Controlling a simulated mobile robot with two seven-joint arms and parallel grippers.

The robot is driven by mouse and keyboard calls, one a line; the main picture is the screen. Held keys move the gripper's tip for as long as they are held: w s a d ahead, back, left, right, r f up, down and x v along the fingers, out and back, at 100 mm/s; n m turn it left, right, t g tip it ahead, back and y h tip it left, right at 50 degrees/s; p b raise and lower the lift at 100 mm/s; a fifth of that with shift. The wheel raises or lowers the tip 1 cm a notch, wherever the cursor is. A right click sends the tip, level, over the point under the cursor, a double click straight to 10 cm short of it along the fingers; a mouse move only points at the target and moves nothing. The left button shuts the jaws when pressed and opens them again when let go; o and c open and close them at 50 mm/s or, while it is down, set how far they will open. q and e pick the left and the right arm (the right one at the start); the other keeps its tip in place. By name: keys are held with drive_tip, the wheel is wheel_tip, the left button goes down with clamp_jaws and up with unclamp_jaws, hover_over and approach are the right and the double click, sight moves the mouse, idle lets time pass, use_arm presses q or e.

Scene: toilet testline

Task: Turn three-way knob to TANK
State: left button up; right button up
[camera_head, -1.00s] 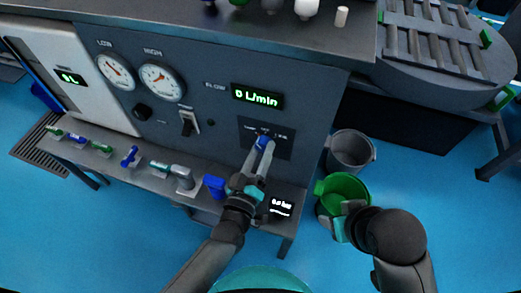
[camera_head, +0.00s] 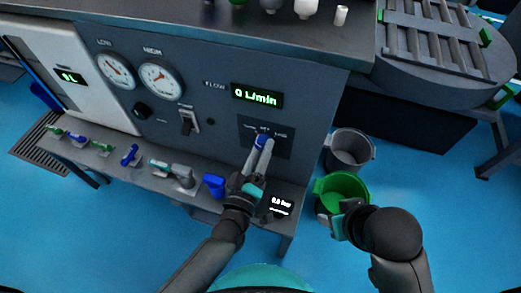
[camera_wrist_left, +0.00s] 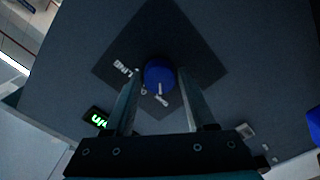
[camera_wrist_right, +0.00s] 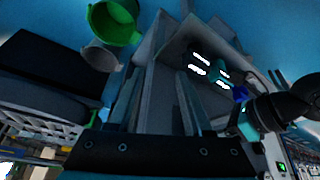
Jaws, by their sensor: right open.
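The three-way knob (camera_wrist_left: 159,74) is a round blue knob with a white pointer line, on a dark square plate (camera_wrist_left: 195,40). In the left wrist view the pointer faces down towards the partly covered labels; LINE can be made out to the left. In the head view the knob (camera_head: 261,140) is partly hidden by my fingers. My left gripper (camera_head: 264,150) has its two fingertips at opposite sides of the knob, closed close on it. My right gripper (camera_head: 338,222) is open and empty, low in front of the green bucket; its fingers also show in the right wrist view (camera_wrist_right: 158,100).
Two gauges (camera_head: 160,82), a flow display reading 0 L/min (camera_head: 257,96) and a lever switch (camera_head: 188,121) sit on the panel. A bench with several fittings (camera_head: 130,156) runs below. A green bucket (camera_head: 342,187) and a grey bucket (camera_head: 349,150) stand at right.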

use_arm(q)
drive_tip(key=o, duration=0.3)
drive_tip(key=shift+o, duration=0.2)
drive_tip(key=shift+s, duration=0.1)
drive_tip(key=shift+s+a, duration=0.1)
drive_tip(key=shift+s, duration=0.15)
drive_tip(key=p+v, duration=0.4)
drive_tip(key=v, duration=1)
drive_tip(key=shift+s, duration=0.25)
use_arm(e)
wheel_tip(320, 180, down, 9)
drive_tip(key=g, duration=0.1)
drive_tip(key=shift+s+r, duration=0.15)
drive_tip(key=shift+s, duration=0.3)
use_arm(q)
drive_tip(key=shift+a, duration=0.15)
use_arm(e)
drive_tip(key=shift+d, duration=0.1)
